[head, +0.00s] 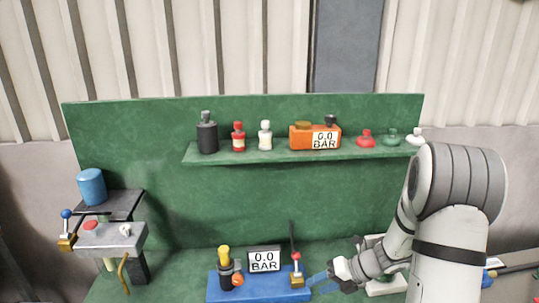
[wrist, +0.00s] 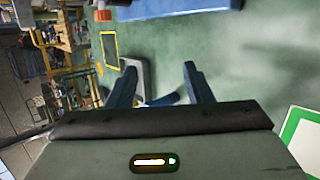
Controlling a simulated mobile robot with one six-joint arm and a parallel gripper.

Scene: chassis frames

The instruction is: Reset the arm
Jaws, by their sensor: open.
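My gripper (head: 326,278) is at the lower right of the head view, at the end of my white and grey arm. Its blue fingers point left, close to the right end of a blue base unit (head: 258,287) with a gauge reading 0.0 BAR (head: 264,261). I cannot tell whether they touch it. In the wrist view my gripper (wrist: 158,85) shows two dark blue fingers spread apart with nothing between them; a grey frame-like object lies beyond the left finger.
A green shelf (head: 290,155) holds bottles, an orange gauge box (head: 315,136) and small flasks. A grey box with a red button (head: 110,237) and a blue cylinder (head: 91,187) stand at left. A lever (head: 294,255) rises near my gripper. Green bench shows left of the base unit.

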